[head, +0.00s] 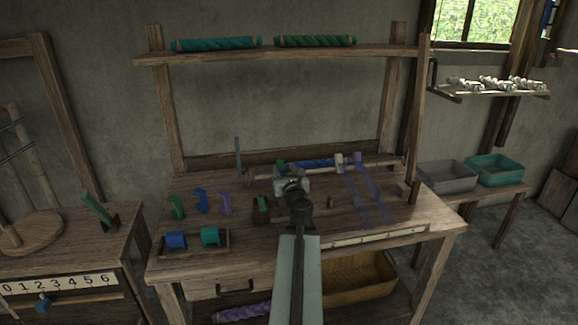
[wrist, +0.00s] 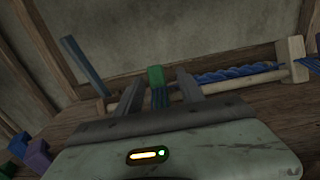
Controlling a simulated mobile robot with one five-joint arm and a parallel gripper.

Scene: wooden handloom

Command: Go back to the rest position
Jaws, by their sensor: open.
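My gripper (head: 288,172) is stretched out over the middle of the wooden loom table (head: 385,227) in the head view. In the wrist view my gripper (wrist: 158,90) is open, its two grey fingers apart. A green block (wrist: 156,75) with blue below it shows between and beyond the fingers; I cannot tell whether they touch it. A blue twisted roll (wrist: 240,73) on a wooden rod lies to the right of the fingers, by a pale wooden peg (wrist: 291,58). The same blue roll (head: 318,163) is at the table's back in the head view.
Green, blue and purple hooked pieces (head: 200,202) stand on the table's left. A small tray (head: 222,249) holds a blue and a teal piece. A shelf (head: 290,53) with two rolls crosses above. Grey (head: 446,176) and teal (head: 494,170) bins stand at right.

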